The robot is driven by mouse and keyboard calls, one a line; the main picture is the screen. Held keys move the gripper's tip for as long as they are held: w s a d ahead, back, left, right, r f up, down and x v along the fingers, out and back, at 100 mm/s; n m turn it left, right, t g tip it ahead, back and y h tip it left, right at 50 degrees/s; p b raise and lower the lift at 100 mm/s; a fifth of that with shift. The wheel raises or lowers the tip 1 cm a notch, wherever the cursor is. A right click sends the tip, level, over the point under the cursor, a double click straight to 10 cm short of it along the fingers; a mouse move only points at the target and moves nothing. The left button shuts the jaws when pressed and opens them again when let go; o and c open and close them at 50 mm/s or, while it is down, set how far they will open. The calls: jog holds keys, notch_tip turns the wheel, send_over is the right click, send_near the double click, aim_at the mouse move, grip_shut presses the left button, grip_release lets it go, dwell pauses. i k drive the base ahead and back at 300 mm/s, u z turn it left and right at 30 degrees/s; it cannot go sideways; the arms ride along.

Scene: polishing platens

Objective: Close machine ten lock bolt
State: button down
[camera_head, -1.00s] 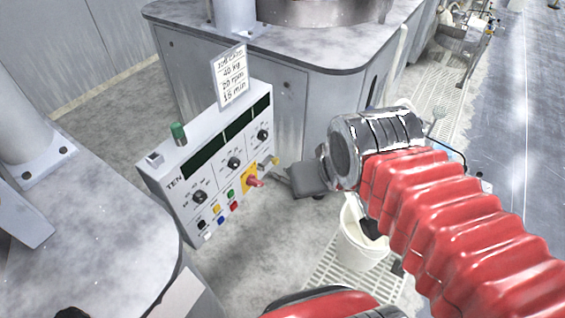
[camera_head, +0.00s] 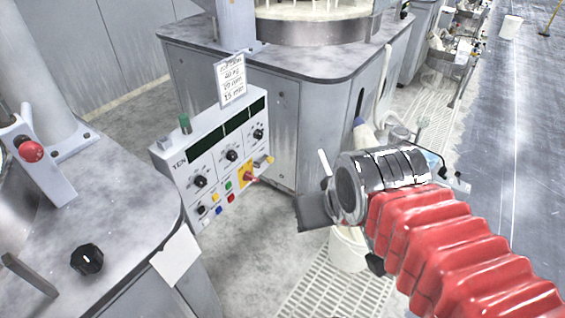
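The machine ten control panel (camera_head: 215,160) stands left of centre, marked TEN. On its lower right is a yellow plate with a red knob (camera_head: 249,175). A small brass-coloured piece (camera_head: 264,161) sticks out beside it at the panel's right edge; it looks like the lock bolt, but its exact position is too small to tell. My gripper (camera_head: 308,175) is right of the panel, clear of the knob and the brass piece. Its fingers, one dark and broad, one seen as a thin pale strip, appear apart with nothing between them.
A white bucket (camera_head: 348,250) stands on the floor grating below my wrist. A grey machine cabinet (camera_head: 285,110) is behind the panel. A worktop (camera_head: 120,215) with a black knob (camera_head: 87,259) is at the near left. Open floor lies at right.

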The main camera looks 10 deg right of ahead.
aim_at(270, 160)
jog(key=z, duration=0.2)
jog(key=i, duration=1.25)
jog(key=u, duration=0.45)
